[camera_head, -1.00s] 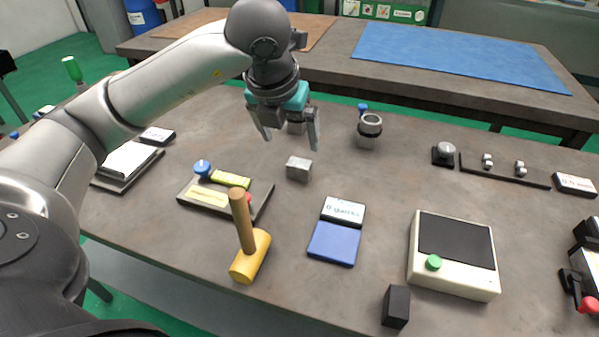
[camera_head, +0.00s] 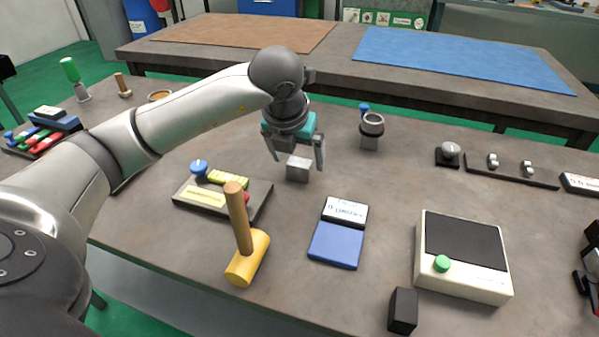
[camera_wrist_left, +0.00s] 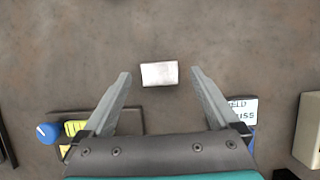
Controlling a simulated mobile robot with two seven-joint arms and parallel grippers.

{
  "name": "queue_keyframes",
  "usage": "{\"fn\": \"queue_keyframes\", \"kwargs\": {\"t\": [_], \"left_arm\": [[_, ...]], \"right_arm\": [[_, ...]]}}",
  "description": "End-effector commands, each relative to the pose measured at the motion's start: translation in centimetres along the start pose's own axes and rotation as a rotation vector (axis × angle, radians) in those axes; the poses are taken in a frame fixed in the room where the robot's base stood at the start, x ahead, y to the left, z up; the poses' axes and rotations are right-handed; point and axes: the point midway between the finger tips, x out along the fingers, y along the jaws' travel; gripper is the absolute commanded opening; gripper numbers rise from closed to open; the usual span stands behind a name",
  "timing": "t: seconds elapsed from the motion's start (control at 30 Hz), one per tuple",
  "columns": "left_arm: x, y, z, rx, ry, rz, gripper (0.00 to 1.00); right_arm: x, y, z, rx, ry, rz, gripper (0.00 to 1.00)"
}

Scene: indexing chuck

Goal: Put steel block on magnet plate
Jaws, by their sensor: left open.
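The steel block (camera_head: 298,170) is a small light grey block lying on the grey table; it also shows in the left wrist view (camera_wrist_left: 159,74). My left gripper (camera_head: 297,161) is open and points down over the block. In the left wrist view its fingers (camera_wrist_left: 160,76) stand on both sides of the block with gaps. I cannot tell how high the fingertips are. A flat blue plate (camera_head: 335,244) with a white gauss sign (camera_head: 345,211) lies nearer the front; it looks like the magnet plate. My right gripper is not in view.
A yellow mallet (camera_head: 247,258) with upright handle and a panel (camera_head: 222,197) with blue knob stand left of the blue plate. A cream box (camera_head: 462,255) and a black block (camera_head: 403,311) are to its right. A grey cylinder (camera_head: 371,132) stands behind.

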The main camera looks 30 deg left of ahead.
Motion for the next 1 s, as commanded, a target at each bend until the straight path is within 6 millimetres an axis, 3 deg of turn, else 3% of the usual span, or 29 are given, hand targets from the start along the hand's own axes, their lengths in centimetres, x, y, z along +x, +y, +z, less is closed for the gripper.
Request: {"fn": "queue_keyframes", "kwargs": {"t": [0.13, 0.47, 1.0], "left_arm": [[1.18, -0.02, -0.07, 0.000, 0.001, -0.001, 0.95], [1.33, -0.01, -0.01, 0.000, 0.000, -0.001, 0.94], [1.30, 0.00, 0.01, 0.000, -0.001, -0.001, 0.33]], "right_arm": [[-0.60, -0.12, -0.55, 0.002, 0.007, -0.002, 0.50], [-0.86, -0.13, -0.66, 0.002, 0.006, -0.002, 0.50], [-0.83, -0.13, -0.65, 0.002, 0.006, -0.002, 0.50]]}}
